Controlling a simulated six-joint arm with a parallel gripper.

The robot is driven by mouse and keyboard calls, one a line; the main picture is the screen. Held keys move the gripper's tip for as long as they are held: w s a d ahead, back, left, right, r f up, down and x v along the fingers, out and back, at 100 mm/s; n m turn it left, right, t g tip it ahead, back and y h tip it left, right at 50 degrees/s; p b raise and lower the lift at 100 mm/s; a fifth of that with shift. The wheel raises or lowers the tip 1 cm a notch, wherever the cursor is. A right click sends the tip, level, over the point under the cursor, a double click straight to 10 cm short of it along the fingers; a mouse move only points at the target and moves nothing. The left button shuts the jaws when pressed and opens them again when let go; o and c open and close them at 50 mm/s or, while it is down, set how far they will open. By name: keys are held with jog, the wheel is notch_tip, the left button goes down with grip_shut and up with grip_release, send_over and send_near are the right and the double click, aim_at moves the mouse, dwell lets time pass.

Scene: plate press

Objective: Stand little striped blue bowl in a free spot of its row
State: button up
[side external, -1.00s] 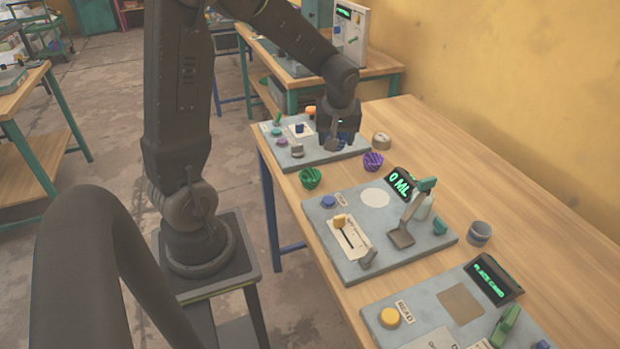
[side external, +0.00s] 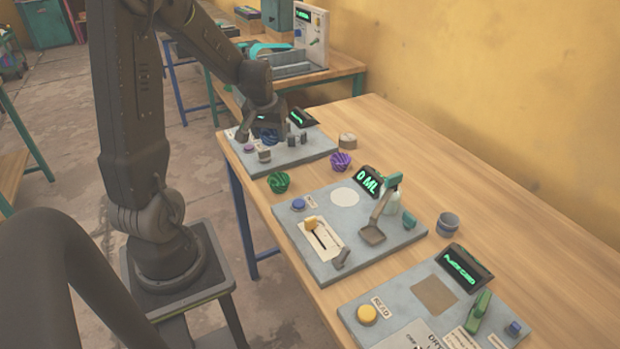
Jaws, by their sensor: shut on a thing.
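My gripper (side external: 264,124) is over the left part of the far grey panel, fingers pointing down. It is shut on the striped blue bowl (side external: 268,138), which shows dark blue just under the fingers and is partly hidden by them. I cannot tell whether the bowl touches the panel. A striped green bowl (side external: 279,183) and a striped purple bowl (side external: 341,162) stand on the wooden table between the far panel and the middle panel, with bare table between them.
The far panel (side external: 291,157) carries small knobs and a display (side external: 302,118). A round beige object (side external: 347,141) stands right of it. The middle panel (side external: 344,242) has a lever and a bottle. A grey cup (side external: 447,224) stands right of it. The right side of the table is clear.

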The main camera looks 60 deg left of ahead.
jog(key=shift+s+a+f+m, duration=0.2)
jog(key=shift+s+a+m, duration=0.1)
jog(key=shift+a, duration=0.2)
send_over(311, 176)
jog(key=f, duration=0.6)
jog(key=shift+s+d+f, duration=0.25)
jog(key=shift+s+f, duration=0.05)
jog(key=shift+f, duration=0.05)
jog(key=shift+w+f, duration=0.1)
jog(key=shift+f, duration=1.95)
jog(key=shift+f, duration=0.15)
jog(key=o, duration=0.7)
